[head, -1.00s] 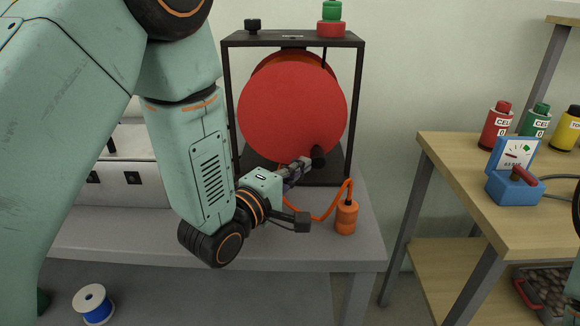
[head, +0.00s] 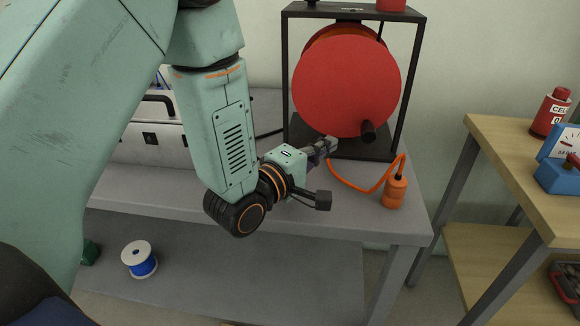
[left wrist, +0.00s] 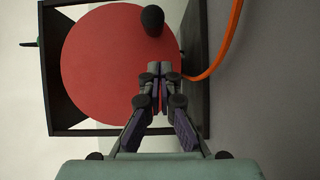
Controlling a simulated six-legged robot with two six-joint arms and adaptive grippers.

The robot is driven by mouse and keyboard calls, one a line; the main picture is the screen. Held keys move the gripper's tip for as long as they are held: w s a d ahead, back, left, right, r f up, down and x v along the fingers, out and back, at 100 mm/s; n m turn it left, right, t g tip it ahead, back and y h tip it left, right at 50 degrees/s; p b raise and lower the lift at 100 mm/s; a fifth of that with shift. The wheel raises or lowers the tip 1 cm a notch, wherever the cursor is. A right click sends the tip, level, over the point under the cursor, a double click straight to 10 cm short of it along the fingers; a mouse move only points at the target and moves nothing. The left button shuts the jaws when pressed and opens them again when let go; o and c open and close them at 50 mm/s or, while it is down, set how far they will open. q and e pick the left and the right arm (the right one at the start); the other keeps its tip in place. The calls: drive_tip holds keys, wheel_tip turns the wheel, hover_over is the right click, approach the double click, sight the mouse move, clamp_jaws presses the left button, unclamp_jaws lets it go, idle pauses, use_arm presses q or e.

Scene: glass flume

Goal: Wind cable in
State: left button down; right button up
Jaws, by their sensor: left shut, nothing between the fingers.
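A red cable reel (head: 345,80) stands in a black frame (head: 289,70) on the grey bench. A black crank handle (head: 368,131) sticks out from the lower right of its disc. An orange cable (head: 350,185) runs out low from the reel to an orange plug (head: 394,192) standing on the bench. My left gripper (head: 330,143) is shut and empty, left of the handle and apart from it. In the left wrist view the closed fingertips (left wrist: 159,68) lie in front of the red disc (left wrist: 110,65), below the handle (left wrist: 152,20); the cable (left wrist: 222,58) passes at right. My right gripper is out of view.
A wooden table (head: 500,150) at right carries a red bottle (head: 550,112) and a blue device (head: 558,176). A white case (head: 150,140) sits on the bench behind my left arm. A blue spool (head: 139,260) lies on the lower shelf.

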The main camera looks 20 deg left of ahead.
use_arm(q)
drive_tip(key=v, duration=0.6)
drive_tip(key=shift+s+f+p, duration=0.1)
drive_tip(key=shift+p, duration=0.3)
drive_tip(key=shift+s, duration=0.25)
drive_tip(key=shift+a+v, duration=0.2)
drive_tip(key=shift+v, duration=0.75)
drive_tip(key=shift+w+d, duration=0.15)
drive_tip(key=shift+d, duration=0.05)
drive_tip(key=shift+a, duration=0.15)
drive_tip(key=c, duration=2.1)
unclamp_jaws()
